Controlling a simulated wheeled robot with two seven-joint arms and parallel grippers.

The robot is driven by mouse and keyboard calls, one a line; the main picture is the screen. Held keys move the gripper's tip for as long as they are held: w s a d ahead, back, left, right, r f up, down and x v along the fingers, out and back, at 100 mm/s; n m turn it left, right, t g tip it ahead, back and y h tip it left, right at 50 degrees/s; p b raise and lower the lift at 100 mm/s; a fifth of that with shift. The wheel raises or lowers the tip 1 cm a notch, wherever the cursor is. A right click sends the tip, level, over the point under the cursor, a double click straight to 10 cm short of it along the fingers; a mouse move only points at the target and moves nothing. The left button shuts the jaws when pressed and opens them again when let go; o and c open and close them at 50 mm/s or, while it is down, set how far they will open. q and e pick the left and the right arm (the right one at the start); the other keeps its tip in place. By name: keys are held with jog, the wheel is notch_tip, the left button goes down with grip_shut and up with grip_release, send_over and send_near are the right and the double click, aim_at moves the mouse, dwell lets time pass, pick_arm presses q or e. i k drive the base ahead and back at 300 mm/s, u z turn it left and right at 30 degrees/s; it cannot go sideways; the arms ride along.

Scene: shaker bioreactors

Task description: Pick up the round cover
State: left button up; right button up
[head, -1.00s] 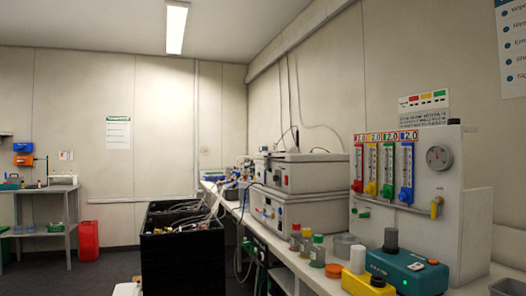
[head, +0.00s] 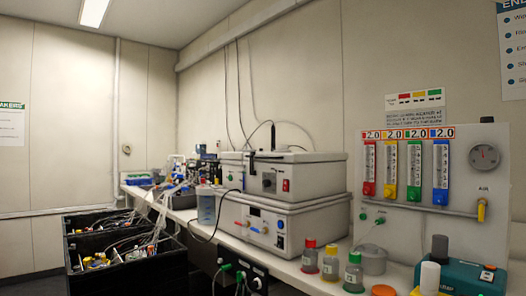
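Two round things could be the cover, and I cannot tell which is meant. One is a small orange disc (head: 383,290) on the bench at the bottom edge, partly cut off by the frame. The other is a low grey round piece (head: 371,262) on the bench behind the small bottles, below the flow meter panel. Neither of my grippers is in view.
Small bottles with red (head: 310,257), yellow (head: 330,263) and green (head: 353,273) caps stand left of the disc. A teal device (head: 474,278) and a white-topped cylinder (head: 429,278) stand right. Stacked white boxes (head: 283,200) fill the bench further back. Black bins (head: 130,275) stand left.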

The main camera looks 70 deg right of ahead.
aim_at(281, 148)
jog(key=z, duration=0.75)
jog(key=i, duration=1.05)
jog(key=z, duration=1.15)
